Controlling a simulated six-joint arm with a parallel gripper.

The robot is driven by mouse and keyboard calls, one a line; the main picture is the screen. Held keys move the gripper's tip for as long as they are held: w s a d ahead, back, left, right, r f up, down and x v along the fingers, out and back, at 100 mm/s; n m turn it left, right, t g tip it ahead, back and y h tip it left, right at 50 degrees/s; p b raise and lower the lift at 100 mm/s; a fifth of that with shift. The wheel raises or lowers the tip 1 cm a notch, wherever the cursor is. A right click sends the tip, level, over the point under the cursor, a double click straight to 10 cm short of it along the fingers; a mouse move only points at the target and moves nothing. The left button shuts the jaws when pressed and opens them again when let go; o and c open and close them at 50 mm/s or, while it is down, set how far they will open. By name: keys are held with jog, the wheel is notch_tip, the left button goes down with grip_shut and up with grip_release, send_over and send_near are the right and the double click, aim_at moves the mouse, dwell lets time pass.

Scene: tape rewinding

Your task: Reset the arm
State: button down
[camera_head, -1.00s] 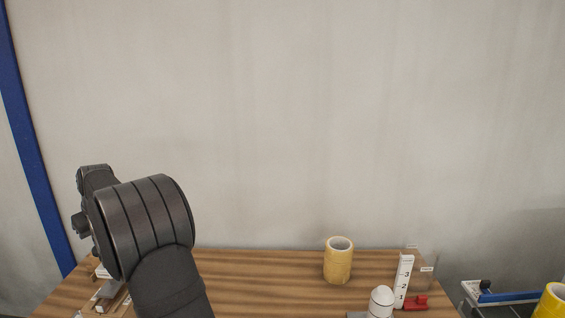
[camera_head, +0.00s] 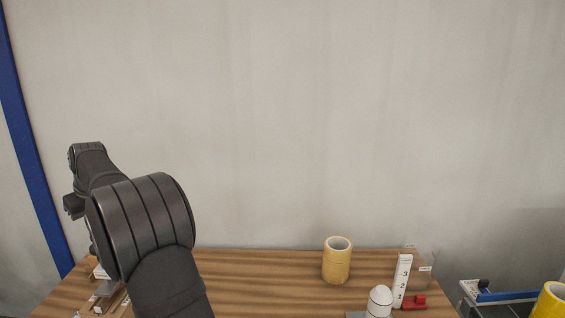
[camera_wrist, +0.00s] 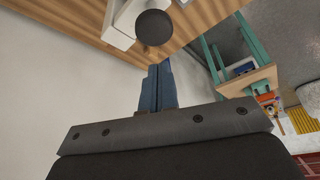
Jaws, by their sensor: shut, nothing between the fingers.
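My gripper (camera_wrist: 158,72) shows in the wrist view as blue fingers pressed together, with nothing between them. It is apart from the wooden table and seen against the pale wall. In the head view my dark arm rises at the left, and its gripper end is hidden.
The wooden table (camera_head: 250,280) holds a yellow tape roll (camera_head: 337,262), a white numbered block (camera_head: 402,281), a red piece (camera_head: 417,301) and a white domed part (camera_head: 380,300). Another yellow roll (camera_head: 550,300) stands at the far right. The table's middle is clear.

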jog(key=shift+f, duration=2.3)
